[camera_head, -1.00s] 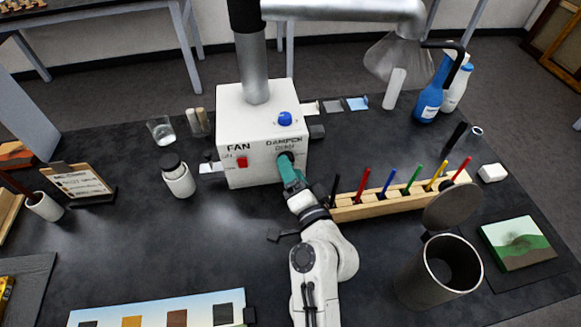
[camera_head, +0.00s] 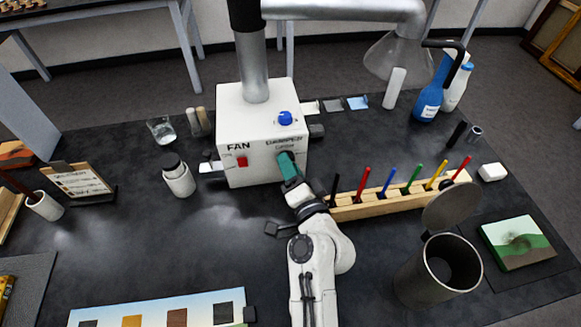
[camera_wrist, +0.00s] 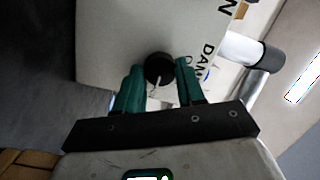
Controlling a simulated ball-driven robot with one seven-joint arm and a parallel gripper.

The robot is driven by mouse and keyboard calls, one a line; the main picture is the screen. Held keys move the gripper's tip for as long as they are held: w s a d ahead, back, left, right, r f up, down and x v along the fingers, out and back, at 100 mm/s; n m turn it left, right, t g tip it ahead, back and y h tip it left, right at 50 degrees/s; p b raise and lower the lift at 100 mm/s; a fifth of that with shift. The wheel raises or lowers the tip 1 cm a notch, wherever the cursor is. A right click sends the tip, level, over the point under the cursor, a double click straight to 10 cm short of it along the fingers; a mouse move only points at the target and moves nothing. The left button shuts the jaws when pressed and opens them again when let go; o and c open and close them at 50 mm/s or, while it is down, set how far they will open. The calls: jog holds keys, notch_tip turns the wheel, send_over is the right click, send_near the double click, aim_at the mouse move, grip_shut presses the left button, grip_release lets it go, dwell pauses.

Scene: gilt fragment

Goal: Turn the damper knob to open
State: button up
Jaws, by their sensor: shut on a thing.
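The white box (camera_head: 235,110) labelled FAN and DAMPER stands at the back middle of the bench. The black damper knob (camera_wrist: 159,68) sits on its front face under the DAMPER label. The knob has a white pointer line, seen in the wrist view. My gripper (camera_wrist: 160,74) has its green fingers on either side of the knob and is shut on it. In the head view my gripper (camera_head: 287,163) covers the knob, so the knob's setting is hidden there.
A red fan switch (camera_head: 242,161) is left of the knob and a blue knob (camera_head: 285,118) is on top. A wooden rack (camera_head: 400,197) of coloured sticks stands close right of my wrist. A white jar (camera_head: 179,179) stands to the left. The front middle bench is mostly clear.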

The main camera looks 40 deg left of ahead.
jog(key=shift+n, duration=0.4)
jog(key=shift+c, duration=0.3)
jog(key=n+h+b, duration=0.1)
jog(key=n, duration=0.6)
jog(key=n+t+h+b, duration=0.1)
jog(key=n+h+b, duration=0.1)
jog(key=n, duration=0.6)
jog(key=shift+s+a+r, duration=0.1)
jog(key=shift+r, duration=0.05)
jog(key=shift+h, duration=0.3)
jog(key=o, duration=1)
jog(key=shift+o, duration=0.2)
jog(key=shift+r, duration=0.1)
